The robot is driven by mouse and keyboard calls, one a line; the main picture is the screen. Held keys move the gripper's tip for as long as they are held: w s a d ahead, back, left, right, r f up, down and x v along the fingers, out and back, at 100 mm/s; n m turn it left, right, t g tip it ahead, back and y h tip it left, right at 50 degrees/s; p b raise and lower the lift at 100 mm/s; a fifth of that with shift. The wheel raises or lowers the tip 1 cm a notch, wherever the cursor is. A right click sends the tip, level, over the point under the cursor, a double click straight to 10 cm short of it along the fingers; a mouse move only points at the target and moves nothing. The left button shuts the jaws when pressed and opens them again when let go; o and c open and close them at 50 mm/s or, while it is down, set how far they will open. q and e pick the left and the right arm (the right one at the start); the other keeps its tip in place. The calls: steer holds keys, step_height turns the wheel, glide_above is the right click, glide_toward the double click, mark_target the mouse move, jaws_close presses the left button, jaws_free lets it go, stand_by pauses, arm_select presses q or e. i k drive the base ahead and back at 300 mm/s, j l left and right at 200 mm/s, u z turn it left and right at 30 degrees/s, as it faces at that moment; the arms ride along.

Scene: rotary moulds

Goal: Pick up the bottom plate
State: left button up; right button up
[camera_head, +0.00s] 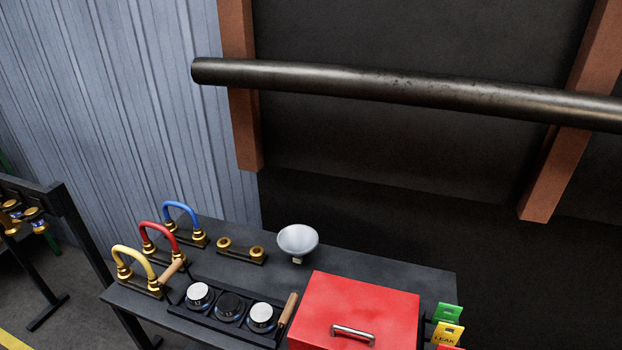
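I cannot make out anything that is clearly the bottom plate in the head view. A black rack (205,322) on the dark table (370,262) has several round seats in a row. Two bright silver discs, one at the left (199,293) and one at the right (261,315), sit in it, with a darker round piece (230,305) between them. Neither of my grippers is in view.
Yellow (127,250), red (155,229) and blue (180,206) hoses on brass fittings stand at the table's left. A pale funnel (298,239) stands at the back. A red box (365,310) fills the right front. Green and yellow tags (448,333) hang beyond it.

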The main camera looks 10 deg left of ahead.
mark_target(200, 297)
steer(key=u, duration=1.25)
